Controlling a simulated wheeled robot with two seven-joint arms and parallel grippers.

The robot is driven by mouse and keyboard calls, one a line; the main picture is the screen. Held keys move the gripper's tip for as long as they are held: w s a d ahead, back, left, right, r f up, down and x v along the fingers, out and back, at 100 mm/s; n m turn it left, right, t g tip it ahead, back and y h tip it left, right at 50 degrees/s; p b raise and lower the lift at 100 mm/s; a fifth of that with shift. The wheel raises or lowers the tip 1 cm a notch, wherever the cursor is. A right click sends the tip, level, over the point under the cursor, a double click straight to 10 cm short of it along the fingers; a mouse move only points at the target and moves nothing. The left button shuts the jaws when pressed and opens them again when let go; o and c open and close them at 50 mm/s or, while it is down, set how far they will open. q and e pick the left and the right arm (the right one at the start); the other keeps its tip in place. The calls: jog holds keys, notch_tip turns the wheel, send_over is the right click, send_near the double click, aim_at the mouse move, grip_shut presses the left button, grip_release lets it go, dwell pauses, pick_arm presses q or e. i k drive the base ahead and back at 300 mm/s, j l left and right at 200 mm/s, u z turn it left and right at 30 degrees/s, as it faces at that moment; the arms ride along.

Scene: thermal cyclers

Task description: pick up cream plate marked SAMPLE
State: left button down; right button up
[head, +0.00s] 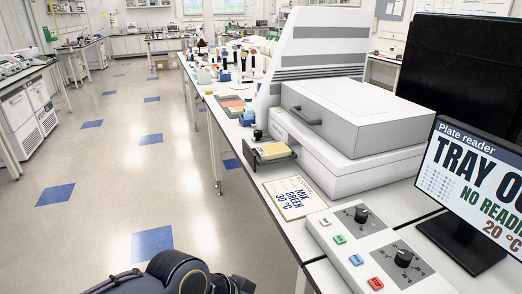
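A small cream plate (272,151) sits in the dark pulled-out tray (284,159) at the front of the white and grey plate reader (345,120). Any marking on it is too small to read, so I cannot confirm the word SAMPLE. Neither of my grippers shows in the head view. Only a dark, rounded part of my own arm shows at the bottom edge, well below and left of the tray.
A card (295,197) reading "MIX GREEN 30 °C" lies before the reader. A control box (375,250) with two knobs and coloured buttons is nearer. The monitor (475,185) at right shows "TRAY OU", cut off, and "20 °C". The floor at left is clear.

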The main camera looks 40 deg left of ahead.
aim_at(276, 150)
jog(key=u, duration=0.75)
jog(key=k, duration=0.5)
jog(key=i+j+u, duration=0.1)
jog(key=i+j, duration=0.25)
jog(key=i+j+u, duration=0.1)
jog(key=i+j, duration=0.2)
jog(key=i, duration=0.25)
jog(key=i+j, duration=0.3)
jog(key=i, duration=0.15)
jog(key=i+j+u, duration=0.15)
jog(key=i+j, duration=0.15)
jog(key=i, duration=0.15)
jog(key=i+j+u, duration=0.1)
jog(key=i, duration=0.4)
jog(key=k+j, duration=0.05)
jog(key=j, duration=0.05)
